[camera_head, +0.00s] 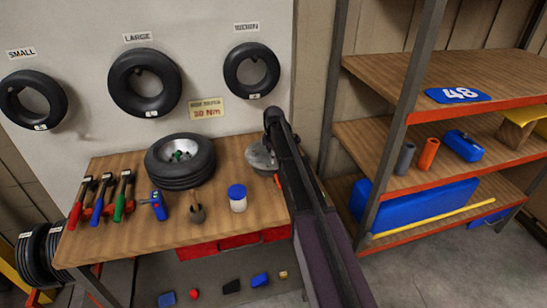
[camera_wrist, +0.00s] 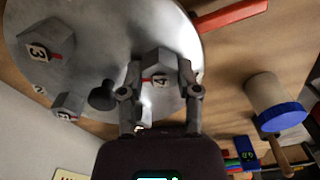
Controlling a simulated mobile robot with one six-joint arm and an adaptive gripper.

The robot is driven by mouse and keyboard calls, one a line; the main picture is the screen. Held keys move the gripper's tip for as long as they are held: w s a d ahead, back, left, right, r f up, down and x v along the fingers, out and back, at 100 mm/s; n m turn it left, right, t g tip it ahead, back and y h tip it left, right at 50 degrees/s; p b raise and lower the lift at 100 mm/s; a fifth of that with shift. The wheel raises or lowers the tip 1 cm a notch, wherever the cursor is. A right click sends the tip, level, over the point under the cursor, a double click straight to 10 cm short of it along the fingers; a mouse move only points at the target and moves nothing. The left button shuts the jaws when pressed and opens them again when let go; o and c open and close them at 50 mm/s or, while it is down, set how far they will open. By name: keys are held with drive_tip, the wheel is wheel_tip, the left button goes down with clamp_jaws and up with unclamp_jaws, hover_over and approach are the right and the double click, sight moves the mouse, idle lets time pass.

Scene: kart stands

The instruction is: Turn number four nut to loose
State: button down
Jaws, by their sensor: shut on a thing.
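The number four nut (camera_wrist: 158,62) is a grey hex nut with a "4" tag and a red mark. It sits on a round grey metal hub (camera_wrist: 95,30) in the wrist view. My gripper (camera_wrist: 160,80) has one finger on each side of this nut and is shut on it. The nut marked "3" (camera_wrist: 42,48) and another nut (camera_wrist: 68,104) sit further left on the hub, each with a red mark. In the head view the hub (camera_head: 260,156) lies on the workbench (camera_head: 130,225), partly hidden by my arm.
A dark knob (camera_wrist: 102,97) stands close to my left finger. An orange-red bar (camera_wrist: 230,16) lies beside the hub. Shelves (camera_head: 450,150) stand right.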

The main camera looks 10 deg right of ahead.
drive_tip(key=shift+c, duration=1.6)
unclamp_jaws()
drive_tip(key=shift+s, duration=0.1)
drive_tip(key=shift+m, duration=0.5)
